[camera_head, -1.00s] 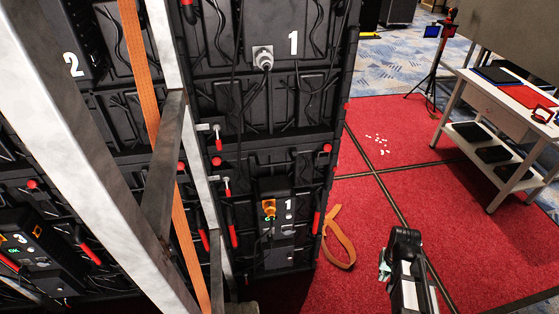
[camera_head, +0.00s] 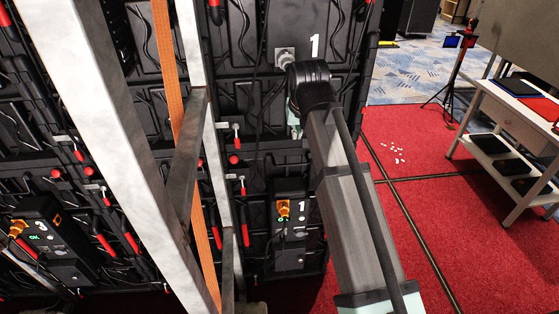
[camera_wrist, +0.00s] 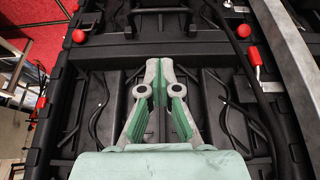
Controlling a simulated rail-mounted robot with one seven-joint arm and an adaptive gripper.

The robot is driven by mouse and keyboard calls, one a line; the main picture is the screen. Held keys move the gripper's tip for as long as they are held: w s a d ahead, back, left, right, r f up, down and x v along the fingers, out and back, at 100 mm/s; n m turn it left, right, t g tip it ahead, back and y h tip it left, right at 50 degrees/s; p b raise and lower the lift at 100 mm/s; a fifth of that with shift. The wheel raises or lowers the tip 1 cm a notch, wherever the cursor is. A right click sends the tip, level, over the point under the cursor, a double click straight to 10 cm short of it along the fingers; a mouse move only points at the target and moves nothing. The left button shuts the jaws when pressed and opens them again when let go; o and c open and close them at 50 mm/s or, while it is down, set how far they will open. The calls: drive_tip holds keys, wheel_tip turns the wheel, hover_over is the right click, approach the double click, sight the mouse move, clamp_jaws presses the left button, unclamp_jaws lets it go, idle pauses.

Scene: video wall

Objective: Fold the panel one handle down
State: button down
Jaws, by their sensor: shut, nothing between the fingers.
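Panel one (camera_head: 290,262) is a black panel back with a small numbered "1" box, at the lower middle of the head view. A red handle (camera_head: 245,236) hangs at its left edge; my arm hides its right edge. Another "1" marks the black panel above. My gripper (camera_wrist: 157,68) is shut and empty in the wrist view, pointing at black panel backing between two cable-like bars. A red handle (camera_wrist: 255,64) shows to its right, apart from the fingers. In the head view my arm mostly hides the gripper.
A slanted pale metal beam (camera_head: 115,130) and an orange strap (camera_head: 170,90) stand left of panel one.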

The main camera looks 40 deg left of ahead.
drive_tip(key=s+d+p+x, duration=0.1)
drive_tip(key=p+x, duration=0.3)
drive_tip(key=x, duration=1)
drive_tip(key=shift+s+f+h+p, duration=0.2)
drive_tip(key=shift+f+h+p, duration=0.15)
drive_tip(key=shift+f, duration=0.15)
